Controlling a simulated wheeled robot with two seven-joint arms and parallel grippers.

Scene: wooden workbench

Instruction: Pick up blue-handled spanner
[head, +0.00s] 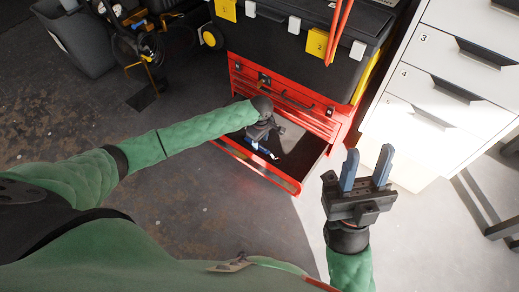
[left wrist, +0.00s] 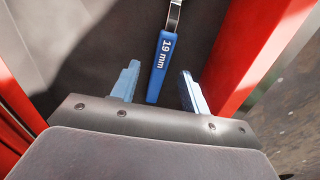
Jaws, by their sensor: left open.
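The blue-handled spanner (left wrist: 161,62) lies in the open red drawer (head: 284,181), its handle marked "19 mm" and its metal shaft running to the top of the left wrist view. My left gripper (left wrist: 159,72) is open, with the handle between its two blue fingers in the picture. I cannot tell whether the fingers are level with the handle or above it; no contact shows. In the head view my left gripper (head: 264,145) reaches into the drawer and hides most of the spanner. My right gripper (head: 369,158) is open and empty, right of the drawer.
The red drawer walls (left wrist: 266,50) stand close on both sides of my left gripper. A black toolbox (head: 290,38) with yellow latches sits on the red chest (head: 290,92). A white drawer cabinet (head: 440,85) stands at the right. Grey floor (head: 210,205) is clear left of the drawer.

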